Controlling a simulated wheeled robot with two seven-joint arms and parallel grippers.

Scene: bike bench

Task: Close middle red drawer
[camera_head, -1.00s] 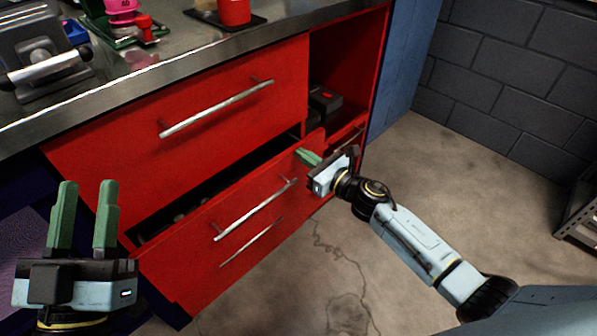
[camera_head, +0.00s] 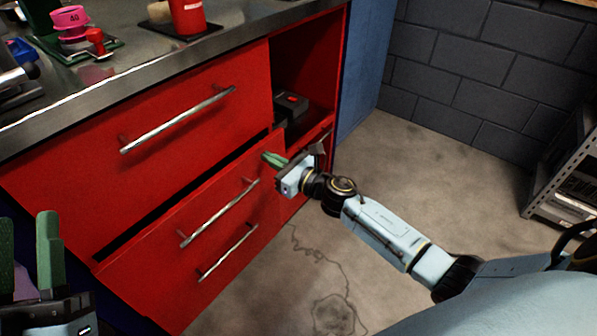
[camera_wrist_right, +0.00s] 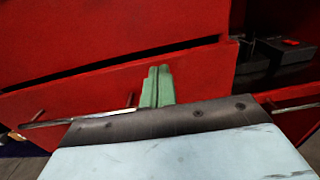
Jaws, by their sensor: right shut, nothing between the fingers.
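The middle red drawer (camera_head: 215,200) stands slightly out, with a narrow dark gap along its top edge in the head view. Its silver bar handle (camera_head: 219,213) is on its front. My right gripper (camera_head: 272,159) is shut and empty, with its green fingertips at the right end of the drawer's front, near the top edge. In the right wrist view the shut fingers (camera_wrist_right: 157,86) are against or just in front of the red drawer front (camera_wrist_right: 90,97); contact is hard to tell. My left gripper (camera_head: 28,250) is open and empty at the lower left, partly cut off.
The top drawer (camera_head: 150,130) above is shut. A lower drawer handle (camera_head: 228,252) lies below. An open cubby (camera_head: 305,75) at the right holds a dark box (camera_head: 291,106). A metal shelf (camera_head: 565,170) stands at far right; the floor between is clear.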

